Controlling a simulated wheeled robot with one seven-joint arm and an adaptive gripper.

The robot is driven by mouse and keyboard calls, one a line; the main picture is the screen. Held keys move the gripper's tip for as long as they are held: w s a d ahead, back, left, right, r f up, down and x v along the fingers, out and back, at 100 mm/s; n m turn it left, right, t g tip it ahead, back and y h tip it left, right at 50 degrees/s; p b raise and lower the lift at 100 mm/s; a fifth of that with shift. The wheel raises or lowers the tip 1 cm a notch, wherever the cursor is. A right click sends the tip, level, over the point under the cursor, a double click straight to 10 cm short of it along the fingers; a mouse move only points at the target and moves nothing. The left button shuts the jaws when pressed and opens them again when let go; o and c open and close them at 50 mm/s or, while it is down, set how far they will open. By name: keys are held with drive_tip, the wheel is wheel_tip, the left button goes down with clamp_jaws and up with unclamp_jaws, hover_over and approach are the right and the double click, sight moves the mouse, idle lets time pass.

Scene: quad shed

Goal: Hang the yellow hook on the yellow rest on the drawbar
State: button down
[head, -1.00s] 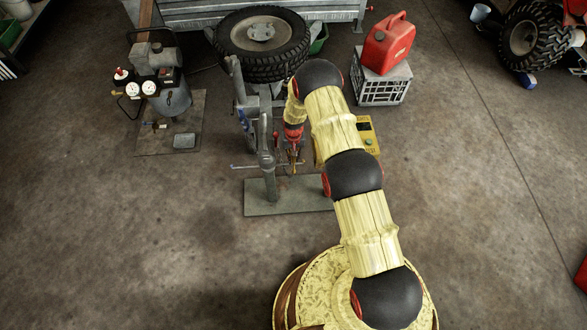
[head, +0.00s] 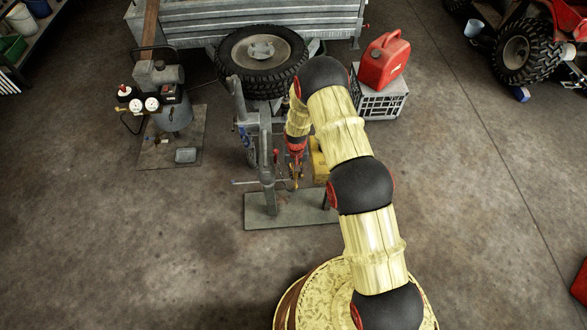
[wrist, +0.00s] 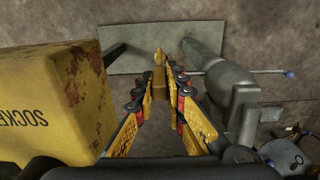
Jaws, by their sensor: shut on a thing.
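My gripper (wrist: 159,92) is shut on the yellow hook (wrist: 160,60), whose narrow yellow top shows just beyond the fingertips in the wrist view. In the head view my gripper (head: 295,172) points down beside the grey drawbar and its upright jack post (head: 267,150), just right of the post. The hook is too small there to tell apart from the yellow fingers. The grey metalwork of the drawbar (wrist: 240,105) also shows at the right in the wrist view. I cannot make out the yellow rest in either view.
A yellow box (wrist: 55,95) lettered "SOCKE" stands close at the left of my fingers; part of it (head: 319,160) shows behind my arm. A flat plate (head: 300,213) lies under the jack. A spare wheel (head: 232,62), compressor (head: 168,105) and red can (head: 383,62) on a crate stand around.

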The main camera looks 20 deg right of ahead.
drive_tip(key=s+r+p, duration=0.2)
drive_tip(key=s+r, duration=0.2)
drive_tip(key=s, duration=0.5)
drive_tip(key=w+d+r+n+b, duration=0.1)
drive_tip(key=w+d+n+b, duration=0.3)
drive_tip(key=w, duration=0.6)
drive_tip(key=w+d+r+n, duration=0.2)
drive_tip(key=w+n, duration=0.4)
drive_tip(key=w, duration=0.4)
drive_tip(key=w+d+r+n+b, duration=0.1)
drive_tip(key=w+d+n+b, duration=0.3)
drive_tip(key=w, duration=0.6)
drive_tip(key=shift+n, duration=0.6)
drive_tip(key=shift+w+a+f+b, duration=0.35)
drive_tip(key=shift+w+a+b, duration=0.25)
drive_tip(key=shift+a, duration=0.8)
drive_tip(key=shift+w+a+f+b, duration=0.4)
drive_tip(key=shift+w+a+b, duration=0.2)
drive_tip(key=shift+a, duration=0.85)
drive_tip(key=shift+w+a+f+b, duration=0.35)
drive_tip(key=shift+w+a+b, duration=0.25)
drive_tip(key=shift+a, duration=0.8)
drive_tip(key=shift+f, duration=1.85)
drive_tip(key=c, duration=1.7)
unclamp_jaws()
drive_tip(key=shift+c, duration=0.2)
